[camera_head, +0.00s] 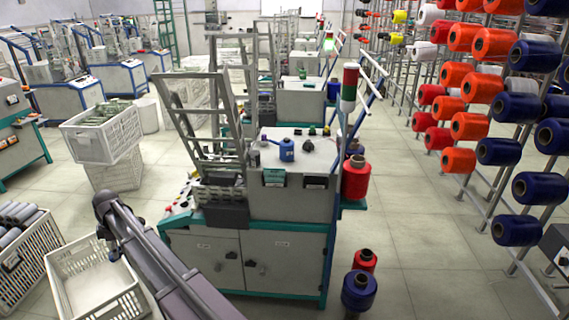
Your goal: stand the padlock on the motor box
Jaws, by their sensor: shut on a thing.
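My arm (150,255) reaches in from the bottom edge and ends in a dark rounded joint at the left. I cannot see my gripper or its fingertips in this view. I cannot make out a padlock anywhere. The winding machine ahead has a grey box-like upper body (292,200) with a flat top, which may be the motor box; I cannot tell for sure. A small blue object (286,149) stands on that top, with dark knobs near it.
White crates (95,285) stand at lower left, and another full crate (100,132) is stacked behind. Red (356,177) and blue (359,291) spools are by the machine's right side. A spool rack (480,150) lines the right. The aisle floor (425,235) between is clear.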

